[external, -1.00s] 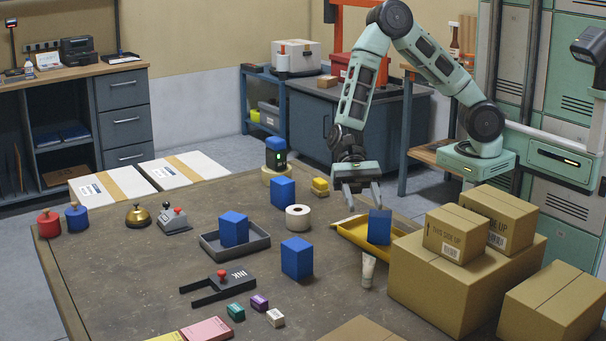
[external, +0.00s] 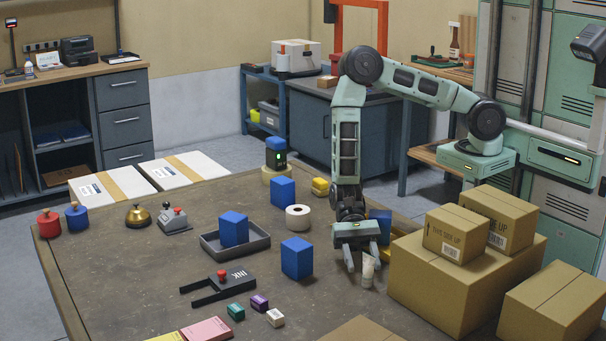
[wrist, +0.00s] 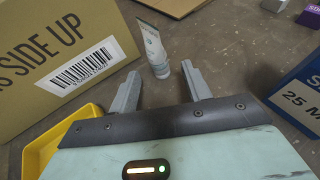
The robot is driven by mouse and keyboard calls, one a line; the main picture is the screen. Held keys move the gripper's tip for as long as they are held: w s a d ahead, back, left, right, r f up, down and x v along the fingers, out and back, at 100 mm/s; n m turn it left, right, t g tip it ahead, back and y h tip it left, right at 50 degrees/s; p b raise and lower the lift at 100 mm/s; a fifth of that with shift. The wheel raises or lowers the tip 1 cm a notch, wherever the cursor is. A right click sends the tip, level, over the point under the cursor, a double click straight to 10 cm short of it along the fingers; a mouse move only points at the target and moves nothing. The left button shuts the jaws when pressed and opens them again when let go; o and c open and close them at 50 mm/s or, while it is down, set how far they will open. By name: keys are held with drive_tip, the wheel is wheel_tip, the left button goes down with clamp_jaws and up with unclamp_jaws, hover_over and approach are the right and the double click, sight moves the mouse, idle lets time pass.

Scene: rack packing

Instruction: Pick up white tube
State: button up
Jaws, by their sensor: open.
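The white tube (external: 367,271) stands upright on the table in the external view, just left of the large cardboard box. In the wrist view the white tube (wrist: 153,48) is beyond the fingertips, with a greyish cap end at its base. My gripper (external: 361,266) points down over the tube's spot in the external view, and its fingers overlap the tube in the picture. In the wrist view my gripper (wrist: 158,76) is open with nothing between its fingers, and the tube lies ahead of the gap.
A large cardboard box (external: 440,290) stands close on the right. A blue block (external: 380,222) and a yellow tray (wrist: 62,130) are close behind my gripper. Another blue block (external: 297,258) stands to the left. The table between that block and the tube is clear.

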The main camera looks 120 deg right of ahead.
sight(367, 278)
drive_tip(key=x, duration=0.5)
drive_tip(key=shift+a+p, duration=0.1)
drive_tip(key=shift+p, duration=0.25)
drive_tip(key=c, duration=1)
drive_tip(key=shift+c, duration=0.2)
drive_tip(key=shift+r, duration=0.1)
